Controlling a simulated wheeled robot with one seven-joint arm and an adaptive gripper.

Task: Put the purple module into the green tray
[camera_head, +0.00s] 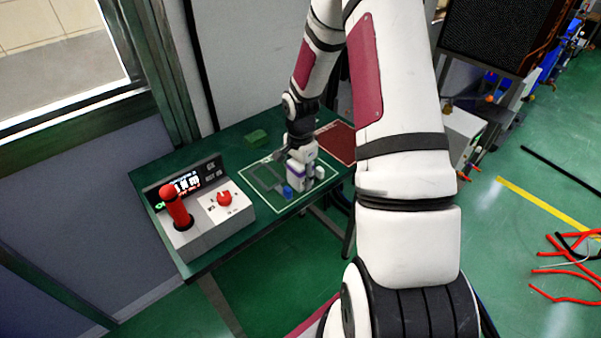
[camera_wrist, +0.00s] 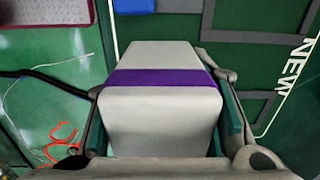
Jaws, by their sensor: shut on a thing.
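The purple module is a white box with a purple band; it shows in the head view (camera_head: 297,171) and large in the wrist view (camera_wrist: 152,78). My gripper (camera_head: 300,158) is shut on it, with a finger on either side in the wrist view (camera_wrist: 165,120). The green tray (camera_head: 283,208) is a flat green area with a white border, and the letters NEW show on it in the wrist view (camera_wrist: 292,100). The module is over this tray in the head view; I cannot tell whether it touches the surface.
Grey bars (camera_head: 264,181), a blue block (camera_head: 287,191) and a small white piece (camera_head: 319,172) lie by the module. A red mat (camera_head: 338,141) is behind right, a green block (camera_head: 256,137) behind left. A control box (camera_head: 218,213) with a red lever stands at left.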

